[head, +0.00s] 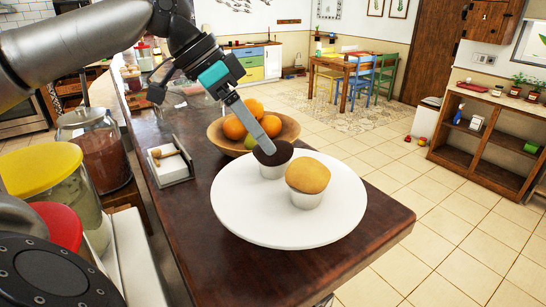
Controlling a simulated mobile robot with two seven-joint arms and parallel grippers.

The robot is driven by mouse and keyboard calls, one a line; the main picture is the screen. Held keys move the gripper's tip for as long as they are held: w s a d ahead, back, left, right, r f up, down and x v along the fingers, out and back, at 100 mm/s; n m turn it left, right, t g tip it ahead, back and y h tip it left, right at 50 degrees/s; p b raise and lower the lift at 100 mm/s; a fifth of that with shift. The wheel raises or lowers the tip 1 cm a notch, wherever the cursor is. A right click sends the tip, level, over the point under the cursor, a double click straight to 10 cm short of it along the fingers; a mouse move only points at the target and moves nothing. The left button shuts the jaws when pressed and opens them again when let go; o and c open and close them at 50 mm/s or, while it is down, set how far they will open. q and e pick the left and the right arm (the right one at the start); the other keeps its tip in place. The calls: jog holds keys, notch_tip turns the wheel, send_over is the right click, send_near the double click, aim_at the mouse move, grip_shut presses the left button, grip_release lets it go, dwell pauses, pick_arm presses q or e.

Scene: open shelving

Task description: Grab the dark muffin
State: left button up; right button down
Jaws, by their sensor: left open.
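The dark muffin (273,153), dark brown on top in a pale cup, stands upright toward the back of a round white board (240,218). A golden muffin (307,177) in a similar cup stands just in front and to its right. My left gripper (262,140) is open and points down at the dark muffin from the upper left. One long grey finger overlaps the muffin's top in the picture; I cannot tell whether it touches. The other finger is not clearly visible. My right gripper is not in view.
A wooden bowl (291,130) of oranges and a green fruit stands right behind the board. A small holder (170,163) and lidded jars (98,150) are to the left. The dark counter (375,226) is clear at the right, where it ends above the tiled floor.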

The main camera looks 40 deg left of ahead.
aim_at(273, 157)
pick_arm(q)
jog(key=shift+p+x, duration=0.6)
jog(key=shift+x, duration=2.3)
jog(key=shift+d, duration=0.1)
jog(key=shift+r, duration=0.1)
jog(key=c, duration=1.2)
